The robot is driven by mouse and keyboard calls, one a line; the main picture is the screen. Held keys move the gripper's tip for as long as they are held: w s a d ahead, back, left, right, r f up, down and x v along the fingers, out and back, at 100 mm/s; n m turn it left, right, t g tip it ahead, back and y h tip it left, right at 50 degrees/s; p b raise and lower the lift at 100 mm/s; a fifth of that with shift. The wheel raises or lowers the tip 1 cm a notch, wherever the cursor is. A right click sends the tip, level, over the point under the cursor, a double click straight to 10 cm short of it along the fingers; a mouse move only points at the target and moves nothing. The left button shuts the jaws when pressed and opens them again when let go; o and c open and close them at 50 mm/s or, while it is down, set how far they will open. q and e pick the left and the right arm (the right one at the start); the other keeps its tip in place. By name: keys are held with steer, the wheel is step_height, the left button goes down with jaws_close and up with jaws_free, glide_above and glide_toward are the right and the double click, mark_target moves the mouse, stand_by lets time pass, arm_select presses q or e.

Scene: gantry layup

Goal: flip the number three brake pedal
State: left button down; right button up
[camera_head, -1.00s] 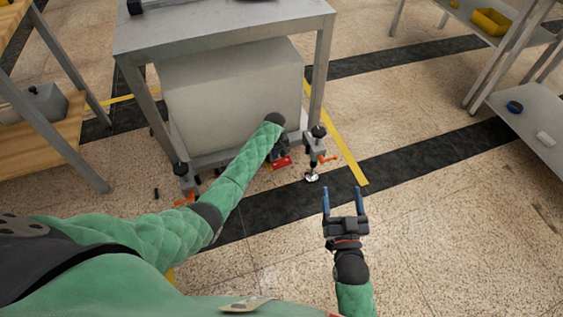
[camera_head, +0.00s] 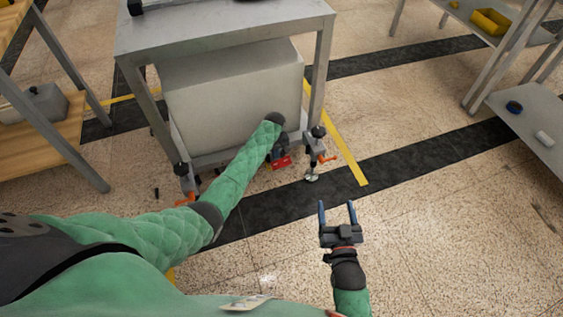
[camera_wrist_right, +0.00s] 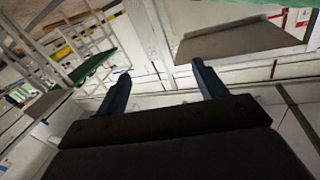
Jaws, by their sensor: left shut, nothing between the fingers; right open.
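A metal cart (camera_head: 225,30) stands on casters with levelling feet. An orange pedal (camera_head: 328,158) shows at its right front caster, and another orange pedal (camera_head: 185,200) at its left front caster. A red piece (camera_head: 282,163) lies low at the cart's front, just left of the right caster. I see no number on any pedal. My left gripper (camera_head: 277,151) is shut and empty, low at the cart's front beside the red piece; its fingertips are mostly hidden, and contact cannot be told. My right gripper (camera_head: 336,208) is open and empty over the floor, in front of the cart.
A large pale box (camera_head: 232,95) fills the cart's lower level. A wooden-shelved rack (camera_head: 45,150) stands at left and a grey shelf (camera_head: 530,130) at right, with a yellow bin (camera_head: 490,21) behind. The floor between cart and right shelf is clear.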

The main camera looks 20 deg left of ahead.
arm_select(q)
steer(key=shift+r+p, duration=0.25)
steer(key=shift+p, duration=0.05)
steer(key=shift+r+p, duration=0.25)
steer(key=shift+p, duration=0.05)
steer(key=shift+r, duration=0.25)
steer(key=shift+r+p, duration=0.25)
steer(key=shift+p, duration=0.3)
arm_select(e)
steer(key=s+f+g+h, duration=0.1)
steer(key=s+f+g, duration=0.3)
steer(key=f, duration=0.8)
steer(key=s+d+f+g+h, duration=0.1)
steer(key=s+f+g, duration=0.4)
steer(key=s+f, duration=0.3)
steer(key=shift+s+d+f, duration=0.15)
steer(key=shift+s+f, duration=0.25)
steer(key=shift+f, duration=1.45)
